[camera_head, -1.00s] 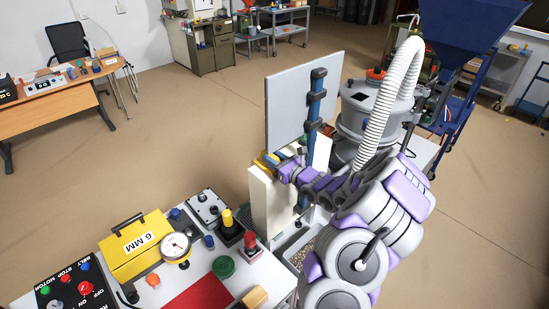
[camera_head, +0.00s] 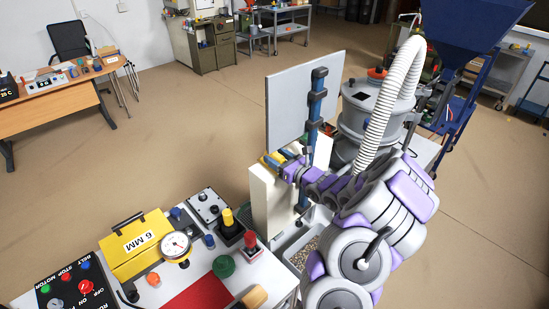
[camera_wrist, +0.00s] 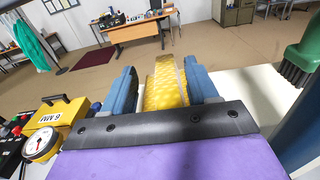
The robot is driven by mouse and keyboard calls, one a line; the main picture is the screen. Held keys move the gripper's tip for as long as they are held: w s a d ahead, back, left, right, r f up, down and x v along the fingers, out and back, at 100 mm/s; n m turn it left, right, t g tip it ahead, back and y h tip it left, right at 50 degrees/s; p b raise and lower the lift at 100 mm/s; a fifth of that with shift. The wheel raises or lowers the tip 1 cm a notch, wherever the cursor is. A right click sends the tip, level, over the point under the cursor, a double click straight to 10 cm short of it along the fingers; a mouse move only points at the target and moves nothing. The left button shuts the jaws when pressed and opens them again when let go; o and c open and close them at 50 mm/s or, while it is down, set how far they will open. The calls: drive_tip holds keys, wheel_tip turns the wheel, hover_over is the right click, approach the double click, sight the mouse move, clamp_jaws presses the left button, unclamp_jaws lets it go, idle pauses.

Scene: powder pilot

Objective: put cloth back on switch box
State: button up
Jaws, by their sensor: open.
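A yellow, textured piece that looks like the cloth (camera_wrist: 166,88) lies between the two blue fingers of my gripper (camera_wrist: 162,86) in the wrist view. The fingers are open, with gaps visible beside it. In the head view my gripper (camera_head: 281,160) is at the top of a cream upright block (camera_head: 266,205), and a bit of yellow shows there; the fingers hide most of it. The black switch box (camera_head: 72,297) with coloured buttons is at the bottom left of the head view, well away from my gripper.
A yellow 6 MM case (camera_head: 135,258), a dial gauge (camera_head: 176,245) and several knobs crowd the near bench. A red sheet (camera_head: 200,296) lies there. A grey panel (camera_head: 292,100) stands behind my gripper. A green brush (camera_wrist: 300,55) is at right in the wrist view.

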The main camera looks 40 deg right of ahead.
drive_tip(key=shift+s+d, duration=1.4)
drive_tip(key=shift+s, duration=4.25)
drive_tip(key=w+a+r+n+g+y, duration=0.15)
drive_tip(key=a+r+n+y, duration=0.35)
drive_tip(key=a, duration=0.5)
drive_tip(key=a+r+n+g+y, duration=0.35)
drive_tip(key=a+n, duration=0.25)
drive_tip(key=a, duration=0.4)
drive_tip(key=s+a+r+n+g+y, duration=0.1)
drive_tip(key=s+a+n+g, duration=0.35)
drive_tip(key=a, duration=0.35)
drive_tip(key=s+a+r+n+g+y, duration=0.1)
drive_tip(key=s+a+n+g+y, duration=0.15)
drive_tip(key=a+n, duration=0.4)
drive_tip(key=s+a+f+n+g+h, duration=0.1)
drive_tip(key=s+a+n+g+h, duration=0.2)
drive_tip(key=s, duration=0.4)
drive_tip(key=s+a+f+n+g+h, duration=0.1)
drive_tip(key=s+a+n+g+h, duration=0.25)
drive_tip(key=s, duration=0.35)
drive_tip(key=s+d+n+h, duration=0.6)
drive_tip(key=s+d+h, duration=0.2)
drive_tip(key=s, duration=0.3)
drive_tip(key=shift+d+g, duration=0.35)
drive_tip(key=shift+d, duration=0.45)
